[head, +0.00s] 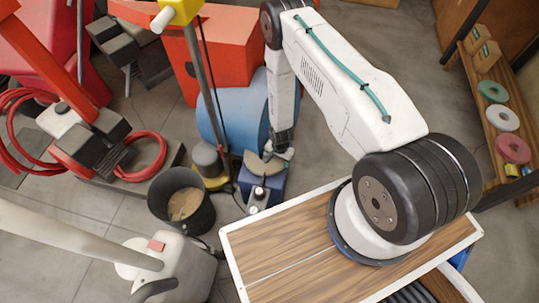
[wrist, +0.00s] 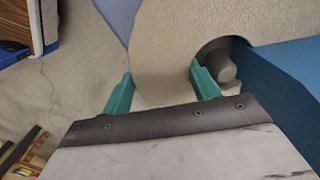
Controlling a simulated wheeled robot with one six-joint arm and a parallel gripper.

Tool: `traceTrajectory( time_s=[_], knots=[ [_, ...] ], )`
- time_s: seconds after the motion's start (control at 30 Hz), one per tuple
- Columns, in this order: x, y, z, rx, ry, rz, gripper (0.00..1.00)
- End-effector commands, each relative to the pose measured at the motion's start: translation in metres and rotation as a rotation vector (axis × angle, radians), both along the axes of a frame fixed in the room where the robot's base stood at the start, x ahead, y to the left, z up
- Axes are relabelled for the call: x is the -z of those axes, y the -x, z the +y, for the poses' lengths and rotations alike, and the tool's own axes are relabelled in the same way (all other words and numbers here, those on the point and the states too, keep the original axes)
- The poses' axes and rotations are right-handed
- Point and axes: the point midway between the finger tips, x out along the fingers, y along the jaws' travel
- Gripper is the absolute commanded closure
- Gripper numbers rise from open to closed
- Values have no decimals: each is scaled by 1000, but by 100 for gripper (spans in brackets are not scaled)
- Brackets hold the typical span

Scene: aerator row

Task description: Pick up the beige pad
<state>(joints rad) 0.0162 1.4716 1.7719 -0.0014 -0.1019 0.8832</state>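The beige pad (wrist: 180,40) is a flat disc with a round hole, on a blue block in the wrist view. A grey post (wrist: 227,66) stands in its hole. In the head view the beige pad (head: 259,168) sits on the small blue machine, partly hidden by my gripper. My gripper (wrist: 163,85) has two green fingers set apart, with a strip of the pad between them. The left finger is at the pad's outer edge, the right one at the hole. I cannot tell whether either touches the pad.
A blue drum (head: 232,112) and an orange machine (head: 235,45) stand close behind. A dark bucket (head: 183,203) is to the left. A wood-topped cart (head: 300,255) is in front. A shelf (head: 490,85) at right holds green, white and red discs.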

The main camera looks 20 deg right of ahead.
Motion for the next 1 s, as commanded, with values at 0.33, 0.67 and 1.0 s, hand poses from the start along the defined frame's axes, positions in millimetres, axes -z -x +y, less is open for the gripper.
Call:
traceTrajectory(
  time_s=[0.33,0.67,1.0],
  knots=[
    [0,0,-1,1,0,0,65],
    [-29,-1,-1,1,0,-2,65],
    [-85,-1,-1,1,0,-1,65]
  ],
)
